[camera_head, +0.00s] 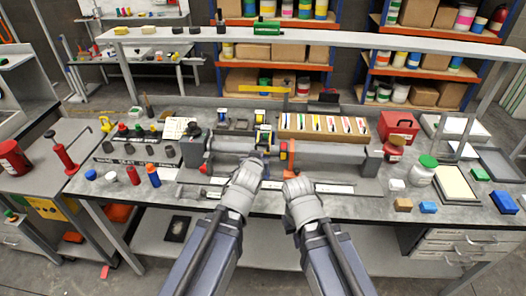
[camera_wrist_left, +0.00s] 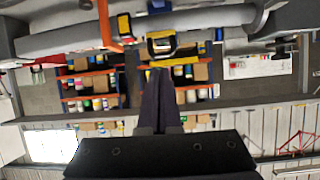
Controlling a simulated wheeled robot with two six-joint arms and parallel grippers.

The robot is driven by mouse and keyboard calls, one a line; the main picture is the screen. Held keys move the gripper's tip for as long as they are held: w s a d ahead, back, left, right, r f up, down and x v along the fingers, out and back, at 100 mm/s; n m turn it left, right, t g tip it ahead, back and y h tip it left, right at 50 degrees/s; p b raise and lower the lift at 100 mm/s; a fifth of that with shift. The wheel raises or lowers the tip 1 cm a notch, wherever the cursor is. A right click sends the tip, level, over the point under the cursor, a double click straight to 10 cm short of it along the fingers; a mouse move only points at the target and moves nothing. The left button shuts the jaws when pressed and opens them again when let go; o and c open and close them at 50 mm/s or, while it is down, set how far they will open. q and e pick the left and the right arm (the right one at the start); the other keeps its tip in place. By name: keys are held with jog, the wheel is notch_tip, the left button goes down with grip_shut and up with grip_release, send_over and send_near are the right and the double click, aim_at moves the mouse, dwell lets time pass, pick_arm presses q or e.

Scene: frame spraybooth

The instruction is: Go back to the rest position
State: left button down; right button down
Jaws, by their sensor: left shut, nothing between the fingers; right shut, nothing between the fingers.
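My left gripper (camera_head: 258,157) reaches in from the bottom of the head view, in front of the grey horizontal bar of a fixture on the bench. In the left wrist view its dark fingers (camera_wrist_left: 160,78) are together with nothing between them. My right gripper (camera_head: 290,172) is beside it on the right, also shut and empty, close to the orange part of the fixture. The fixture's grey bar (camera_head: 334,162) runs behind both grippers and also crosses the top of the left wrist view (camera_wrist_left: 75,40). Whether the fingertips touch it, I cannot tell.
The bench (camera_head: 340,203) carries a tray of coloured markers (camera_head: 325,128), a red box (camera_head: 398,126), a green-lidded jar (camera_head: 423,170), a blue block (camera_head: 504,202) and small bottles at left. A raised shelf (camera_head: 330,41) spans the back. A red cylinder (camera_head: 13,160) stands on a left side table.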

dwell(0.4)
pick_arm(q)
jog(key=shift+s, duration=0.1)
jog(key=s+d+f+m+g, duration=0.1)
jog(key=s+f+g, duration=0.5)
jog(key=s, duration=0.5)
jog(key=s+d+f+m+g+y, duration=0.1)
jog(key=s+f+m+g, duration=0.1)
jog(key=s+f+g, duration=0.4)
jog(key=s+g, duration=0.1)
jog(key=s, duration=0.3)
jog(key=shift+s+f+y, duration=0.3)
jog(key=shift+s, duration=0.1)
